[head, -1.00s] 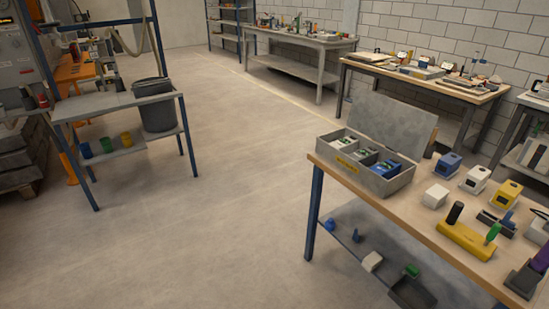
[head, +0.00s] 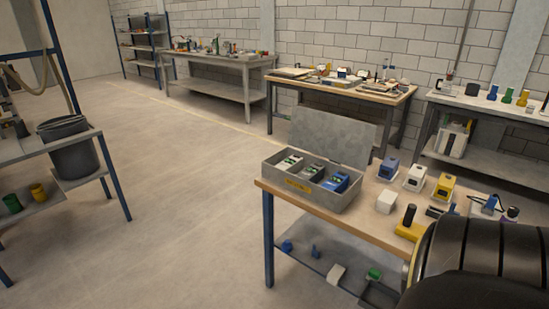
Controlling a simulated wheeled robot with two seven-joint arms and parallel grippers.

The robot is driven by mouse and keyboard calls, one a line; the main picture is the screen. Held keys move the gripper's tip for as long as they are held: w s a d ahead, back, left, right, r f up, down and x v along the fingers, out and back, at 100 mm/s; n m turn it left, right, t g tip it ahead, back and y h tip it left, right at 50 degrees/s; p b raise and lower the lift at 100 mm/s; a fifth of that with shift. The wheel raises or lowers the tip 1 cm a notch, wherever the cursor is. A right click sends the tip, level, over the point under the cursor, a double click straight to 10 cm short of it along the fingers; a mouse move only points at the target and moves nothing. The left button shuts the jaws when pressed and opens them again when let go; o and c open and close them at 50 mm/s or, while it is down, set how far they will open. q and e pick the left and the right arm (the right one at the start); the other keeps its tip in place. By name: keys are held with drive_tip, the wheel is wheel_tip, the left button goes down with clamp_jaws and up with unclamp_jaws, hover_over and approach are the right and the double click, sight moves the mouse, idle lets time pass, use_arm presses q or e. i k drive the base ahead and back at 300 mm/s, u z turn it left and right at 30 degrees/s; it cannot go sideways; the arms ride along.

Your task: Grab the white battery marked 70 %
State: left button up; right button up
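A grey open box (head: 310,188) with a yellow label and raised lid stands on the wooden workbench (head: 340,213). Its left and middle compartments hold white and green items, and its right one a blue item (head: 336,182). Right of the box stand a blue block (head: 389,169), a white block with a dark top (head: 415,177) and a yellow block (head: 444,187). A plain white block (head: 386,201) sits nearer the front edge. Any of the white items may be the battery; no 70 % marking is legible. Neither gripper is in view.
A dark ribbed part, likely my own arm, covers the bench's lower right. The lower shelf (head: 318,262) holds small items. Open floor (head: 180,200) lies left of the bench.

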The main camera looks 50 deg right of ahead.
sight(293, 164)
drive_tip(key=z, duration=0.2)
drive_tip(key=i, duration=2)
drive_tip(key=z, duration=0.9)
drive_tip(key=i, duration=1.45)
drive_tip(key=z, duration=2.05)
drive_tip(key=i, duration=0.65)
drive_tip(key=z, duration=0.55)
